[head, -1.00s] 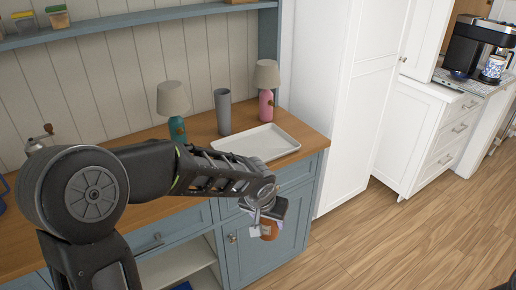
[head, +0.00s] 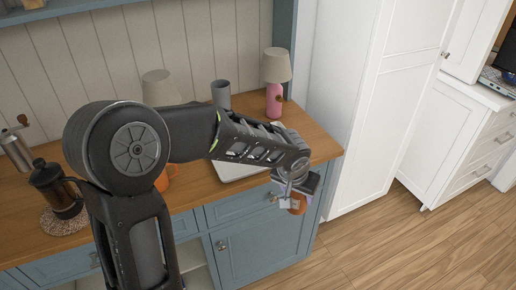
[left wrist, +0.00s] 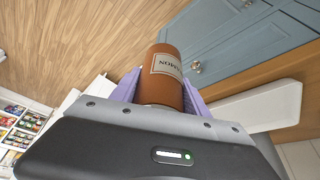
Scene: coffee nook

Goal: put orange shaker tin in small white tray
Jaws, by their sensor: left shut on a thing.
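My left gripper (head: 294,194) is in front of the counter's right end in the head view, shut on the orange shaker tin (head: 298,205). The tin also shows in the left wrist view (left wrist: 160,88), between the two purple fingers, with part of a pale label facing the camera. The small white tray (head: 232,172) lies on the wooden counter, mostly hidden behind my left arm in the head view. In the left wrist view the tray (left wrist: 272,108) is at the right, apart from the tin. My right gripper is not in view.
A pink lamp (head: 274,99) and a grey cup (head: 221,94) stand behind the tray. A French press (head: 60,190), a grinder (head: 17,150) and an orange mug (head: 166,177) are on the counter further left. A tall white cabinet (head: 365,110) stands to the right.

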